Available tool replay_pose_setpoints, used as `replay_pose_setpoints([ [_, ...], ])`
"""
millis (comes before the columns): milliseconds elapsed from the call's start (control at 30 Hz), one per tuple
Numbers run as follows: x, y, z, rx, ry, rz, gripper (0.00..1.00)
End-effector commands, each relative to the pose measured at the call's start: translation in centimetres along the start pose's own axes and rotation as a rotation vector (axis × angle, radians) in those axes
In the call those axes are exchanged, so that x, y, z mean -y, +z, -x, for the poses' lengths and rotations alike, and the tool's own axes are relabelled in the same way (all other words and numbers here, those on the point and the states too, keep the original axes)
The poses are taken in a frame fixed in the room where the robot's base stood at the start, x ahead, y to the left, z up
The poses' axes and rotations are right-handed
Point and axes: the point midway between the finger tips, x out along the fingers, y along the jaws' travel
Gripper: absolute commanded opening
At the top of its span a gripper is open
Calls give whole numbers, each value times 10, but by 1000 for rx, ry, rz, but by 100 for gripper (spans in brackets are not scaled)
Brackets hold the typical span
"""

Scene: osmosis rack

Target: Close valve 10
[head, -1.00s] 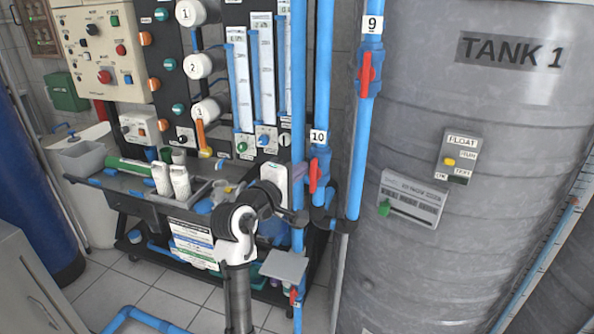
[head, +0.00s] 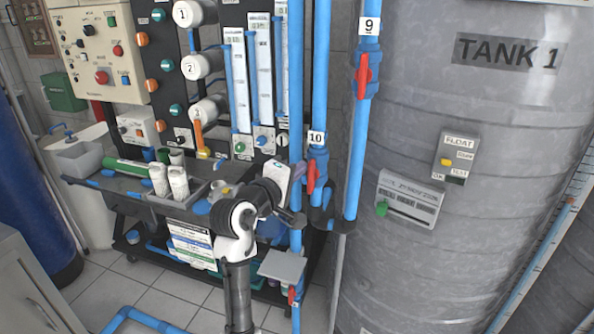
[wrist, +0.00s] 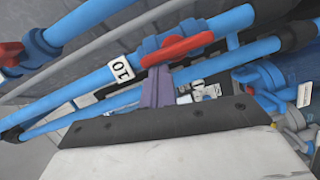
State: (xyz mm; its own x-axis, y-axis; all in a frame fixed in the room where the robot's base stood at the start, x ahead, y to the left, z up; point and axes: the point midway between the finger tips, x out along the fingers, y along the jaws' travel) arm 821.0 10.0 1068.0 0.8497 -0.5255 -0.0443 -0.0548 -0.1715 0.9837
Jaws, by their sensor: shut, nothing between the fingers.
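Valve 10 has a red lever handle (head: 311,177) on a blue vertical pipe, just below a white "10" label (head: 316,138). The lever lies roughly along its pipe. In the wrist view the red lever (wrist: 178,50) is just beyond my fingertips, with the "10" label (wrist: 121,69) to its left. My gripper (wrist: 158,75) has its purple fingers shut together and empty. The fingertips are very close to the lever; I cannot tell whether they touch it. In the head view my gripper (head: 299,168) is just left of the lever, partly hidden by its white body.
Valve 9's red lever (head: 363,75) is on the neighbouring pipe, up and right. The grey tank (head: 470,130) stands to the right. The black panel with flow meters (head: 260,80) is behind. A dark bench (head: 120,185) with bottles is to the left.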

Motion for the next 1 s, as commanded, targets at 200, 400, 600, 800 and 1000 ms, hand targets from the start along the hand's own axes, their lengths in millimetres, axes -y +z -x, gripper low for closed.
replay_pose_setpoints([
  [200, -3, 3, -1, 3, -14, -64, 0],
  [400, -7, 6, -2, 4, -42, -180, 0],
  [600, -9, 11, -3, 4, -81, -329, 0],
  [800, -11, 16, -4, 5, -117, -478, 0],
  [1000, -12, 22, -5, 5, -156, -633, 0],
])
